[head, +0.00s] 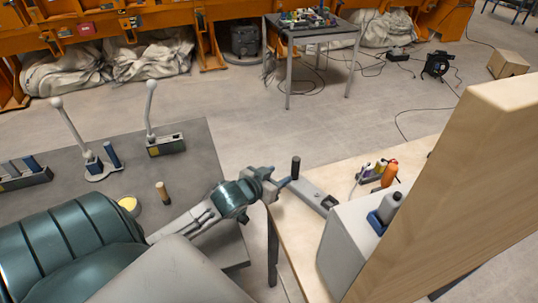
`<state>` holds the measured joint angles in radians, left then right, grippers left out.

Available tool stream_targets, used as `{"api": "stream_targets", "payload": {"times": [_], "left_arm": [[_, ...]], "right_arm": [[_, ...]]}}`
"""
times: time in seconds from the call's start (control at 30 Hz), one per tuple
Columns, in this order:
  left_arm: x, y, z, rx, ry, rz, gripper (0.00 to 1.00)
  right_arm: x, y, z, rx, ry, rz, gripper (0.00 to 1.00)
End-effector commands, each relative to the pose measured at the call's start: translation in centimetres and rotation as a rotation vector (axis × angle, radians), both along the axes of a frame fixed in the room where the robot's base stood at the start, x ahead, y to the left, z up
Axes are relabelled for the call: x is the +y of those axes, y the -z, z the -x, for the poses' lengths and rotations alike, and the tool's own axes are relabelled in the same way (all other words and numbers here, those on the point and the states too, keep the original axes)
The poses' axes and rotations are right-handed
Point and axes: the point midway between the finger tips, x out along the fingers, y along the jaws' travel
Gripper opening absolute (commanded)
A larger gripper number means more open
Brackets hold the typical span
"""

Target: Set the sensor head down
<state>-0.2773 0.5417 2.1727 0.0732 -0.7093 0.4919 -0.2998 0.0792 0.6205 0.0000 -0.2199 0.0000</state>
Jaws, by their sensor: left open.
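My left gripper (283,184) reaches in from the left over the near left edge of a light wooden table. It is open. A grey bar-shaped piece (316,194) with an upright black handle (295,168) is right at the fingertips, low at the tabletop (350,176). It may be the sensor head, but I cannot tell for sure. I cannot tell whether the fingers touch it. Its far end is beside a grey box (340,240). My right gripper is not in view.
A tall wooden panel (460,180) blocks the right side. Small bottles and an orange item (389,173) stand on the wooden table. A grey table (200,160) at left holds two ball-topped levers (70,125) (151,105), a block rack (22,172) and a wooden peg (163,192).

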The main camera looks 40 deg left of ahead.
Motion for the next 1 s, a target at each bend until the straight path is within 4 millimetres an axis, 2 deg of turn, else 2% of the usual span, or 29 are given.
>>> {"api": "stream_targets", "payload": {"times": [0.1, 0.3, 1.0], "left_arm": [[-0.1, -0.7, 2.0, 0.002, 0.003, -0.005, 0.46], [-0.1, -1.5, 3.7, 0.001, 0.002, -0.001, 0.46], [-0.1, -1.6, 4.0, 0.004, -0.002, 0.0, 0.46]], "right_arm": [[0.0, 0.3, 0.0, 0.0, 0.0, 0.0, 0.36], [0.0, 0.4, 0.0, 0.0, 0.0, 0.0, 0.36], [0.0, 0.4, -0.1, -0.001, 0.0, 0.0, 0.36]]}}
